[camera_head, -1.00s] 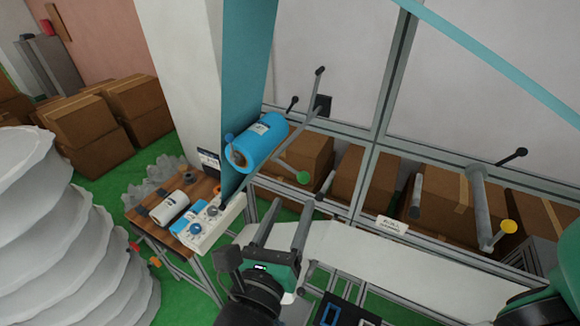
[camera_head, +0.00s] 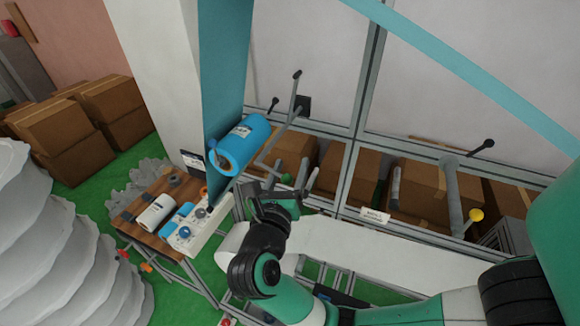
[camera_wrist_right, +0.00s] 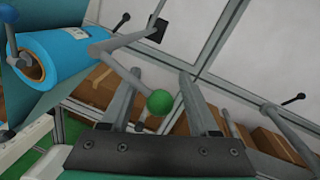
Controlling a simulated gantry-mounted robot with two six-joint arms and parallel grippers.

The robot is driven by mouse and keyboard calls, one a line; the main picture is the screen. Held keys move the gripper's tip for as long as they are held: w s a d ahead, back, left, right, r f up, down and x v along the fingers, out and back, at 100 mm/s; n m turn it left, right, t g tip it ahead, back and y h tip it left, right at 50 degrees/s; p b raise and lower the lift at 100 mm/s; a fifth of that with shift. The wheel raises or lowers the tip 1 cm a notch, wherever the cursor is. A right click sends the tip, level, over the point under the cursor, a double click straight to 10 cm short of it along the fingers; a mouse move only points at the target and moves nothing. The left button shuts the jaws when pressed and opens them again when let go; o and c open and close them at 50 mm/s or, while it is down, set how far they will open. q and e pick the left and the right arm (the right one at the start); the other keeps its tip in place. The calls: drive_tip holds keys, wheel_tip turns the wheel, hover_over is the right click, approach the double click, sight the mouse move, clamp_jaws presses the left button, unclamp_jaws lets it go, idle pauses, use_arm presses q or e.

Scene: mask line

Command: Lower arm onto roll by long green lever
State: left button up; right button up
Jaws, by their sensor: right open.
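The blue roll (camera_head: 243,143) hangs beside the teal sheet; the right wrist view shows it at the upper left (camera_wrist_right: 62,58). A grey pivoting arm (camera_head: 283,128) runs from a black block on the frame to beside the roll's right end; I cannot tell whether they touch. The long lever slopes from it to a green knob (camera_head: 286,179), which also shows in the right wrist view (camera_wrist_right: 160,101). My right gripper (camera_wrist_right: 160,88) is open, its fingers on either side of the knob in that view. Contact is not visible. My left gripper is not in view.
A yellow-knobbed lever (camera_head: 476,214) is on the frame to the right. A white web (camera_head: 370,250) runs below. A wooden table (camera_head: 145,215) with a control box is at left. Cardboard boxes (camera_head: 325,165) stand behind the frame.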

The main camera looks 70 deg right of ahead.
clamp_jaws()
drive_tip(key=shift+r, duration=0.15)
idle(1.1)
